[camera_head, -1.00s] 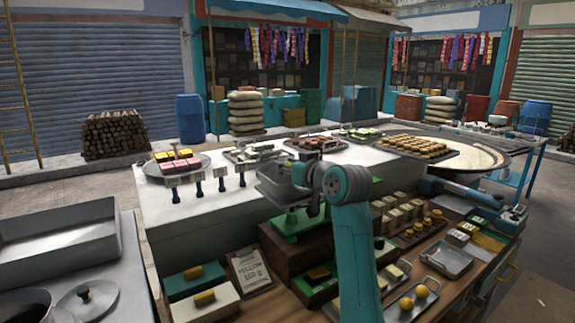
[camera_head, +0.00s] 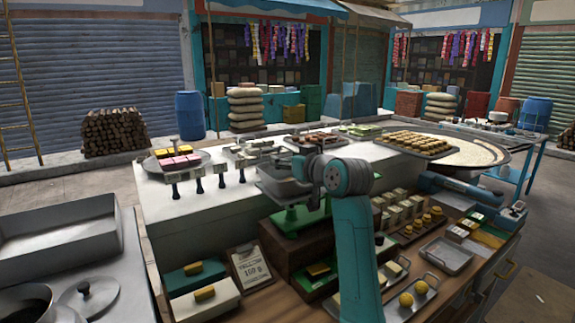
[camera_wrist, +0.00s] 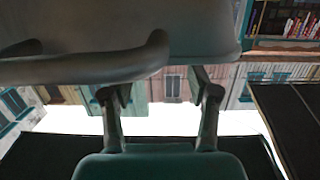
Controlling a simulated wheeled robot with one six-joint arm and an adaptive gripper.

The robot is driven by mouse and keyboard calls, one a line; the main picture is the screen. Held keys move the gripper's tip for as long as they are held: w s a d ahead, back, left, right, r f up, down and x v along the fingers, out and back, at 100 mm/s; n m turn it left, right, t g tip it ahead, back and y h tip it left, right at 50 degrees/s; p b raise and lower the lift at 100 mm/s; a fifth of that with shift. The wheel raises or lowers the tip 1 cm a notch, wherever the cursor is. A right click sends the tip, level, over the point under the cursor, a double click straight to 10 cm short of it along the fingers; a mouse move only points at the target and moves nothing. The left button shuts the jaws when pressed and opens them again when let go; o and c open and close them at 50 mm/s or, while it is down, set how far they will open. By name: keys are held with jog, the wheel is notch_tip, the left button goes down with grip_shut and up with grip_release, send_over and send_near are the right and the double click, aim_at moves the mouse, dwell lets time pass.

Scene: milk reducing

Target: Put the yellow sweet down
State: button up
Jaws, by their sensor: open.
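Yellow sweets (camera_head: 183,149) and pink sweets (camera_head: 180,161) lie on a round metal plate (camera_head: 203,166) at the back left of the white counter, in the head view. I cannot tell which yellow one is the task's sweet. My gripper (camera_head: 298,168) is at the metal pan of a green scale (camera_head: 300,218), right of that plate and apart from it. The arm partly hides it. In the wrist view my gripper (camera_wrist: 161,94) has its two fingers spread, with no sweet visible between them. A grey metal pan (camera_wrist: 200,30) fills the top of that view, close to the fingers.
Trays of sweets stand along the white counter (camera_head: 225,205), including a large brown one (camera_head: 415,144). Two yellow balls (camera_head: 406,300) sit in a small tray at the lower right. A price board (camera_head: 250,266) and boxes with yellow bars (camera_head: 205,293) stand in front.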

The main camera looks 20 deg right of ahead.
jog(key=v, duration=1.2)
jog(key=shift+f, duration=0.15)
dwell(2.0)
